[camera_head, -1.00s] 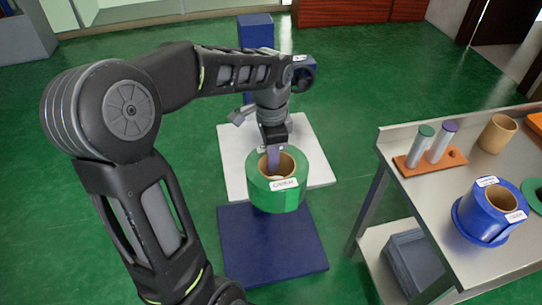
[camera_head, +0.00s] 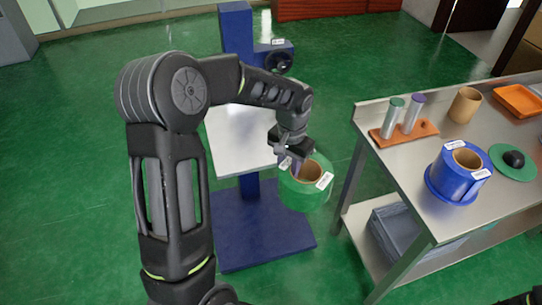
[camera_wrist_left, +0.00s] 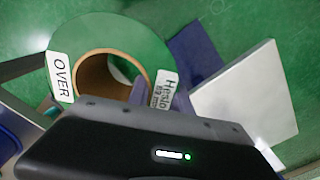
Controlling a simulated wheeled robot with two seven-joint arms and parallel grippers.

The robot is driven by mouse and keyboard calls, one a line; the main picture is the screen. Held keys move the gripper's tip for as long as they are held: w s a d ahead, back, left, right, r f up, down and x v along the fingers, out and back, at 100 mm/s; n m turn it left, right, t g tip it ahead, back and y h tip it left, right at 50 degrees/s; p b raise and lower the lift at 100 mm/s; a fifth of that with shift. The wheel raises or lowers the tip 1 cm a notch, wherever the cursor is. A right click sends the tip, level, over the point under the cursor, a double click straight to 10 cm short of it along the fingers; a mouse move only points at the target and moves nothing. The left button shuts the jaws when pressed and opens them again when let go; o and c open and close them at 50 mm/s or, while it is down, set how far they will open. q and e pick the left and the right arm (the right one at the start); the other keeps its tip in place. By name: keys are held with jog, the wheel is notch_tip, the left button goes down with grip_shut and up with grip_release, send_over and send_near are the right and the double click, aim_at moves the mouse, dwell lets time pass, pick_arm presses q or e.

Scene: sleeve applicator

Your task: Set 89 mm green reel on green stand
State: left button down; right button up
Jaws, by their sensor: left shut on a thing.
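The green reel (camera_head: 311,191) has a brown core and white labels, and hangs in the air between the blue machine and the steel bench. My left gripper (camera_head: 297,165) is shut on the reel's wall at the core's left side. The wrist view shows the green reel (camera_wrist_left: 130,38) close up, with labels reading "OVER" and another partly hidden by the gripper body. The green stand (camera_head: 527,172) is a flat green disc with a black dome at its middle, lying on the bench at the right with nothing on it.
On the steel bench (camera_head: 400,172) are a blue reel (camera_head: 448,178) left of the green stand, an orange rack (camera_head: 425,130) with two upright tubes, a brown core (camera_head: 465,104) and an orange tray (camera_head: 518,98). The blue machine (camera_head: 238,35) has a white platform (camera_head: 225,155).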

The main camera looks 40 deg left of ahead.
aim_at(317, 208)
pick_arm(q)
jog(key=d+f, duration=1)
jog(key=shift+d+f, duration=0.1)
jog(key=shift+d, duration=0.1)
